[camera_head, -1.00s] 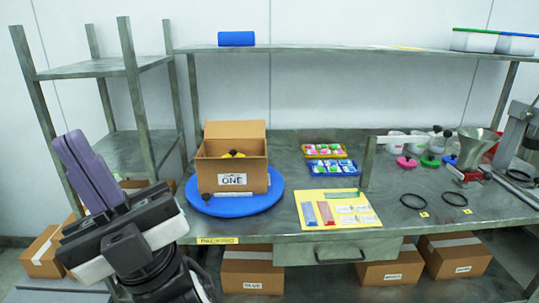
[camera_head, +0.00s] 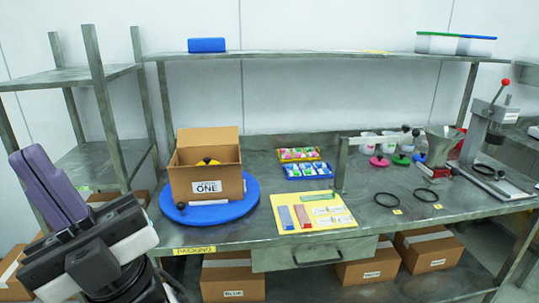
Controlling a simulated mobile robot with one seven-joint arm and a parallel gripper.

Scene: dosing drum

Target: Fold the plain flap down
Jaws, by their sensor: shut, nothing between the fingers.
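An open cardboard box (camera_head: 207,183) with a white label reading "ONE" stands on a blue round turntable (camera_head: 240,204) at the left of the steel table. A plain flap (camera_head: 207,141) stands up at the back of the box, leaning slightly backward. Something yellow with a dark part (camera_head: 207,163) shows inside the box opening. My gripper (camera_head: 45,185) is at the lower left, with its purple fingers pointing up and together. It is shut and empty, left of the box and apart from it.
A yellow sheet (camera_head: 313,212) with coloured strips lies right of the turntable. Yellow and blue trays (camera_head: 307,171) hold small packets behind it. Black rings (camera_head: 389,199) and a scale with a funnel stand farther right.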

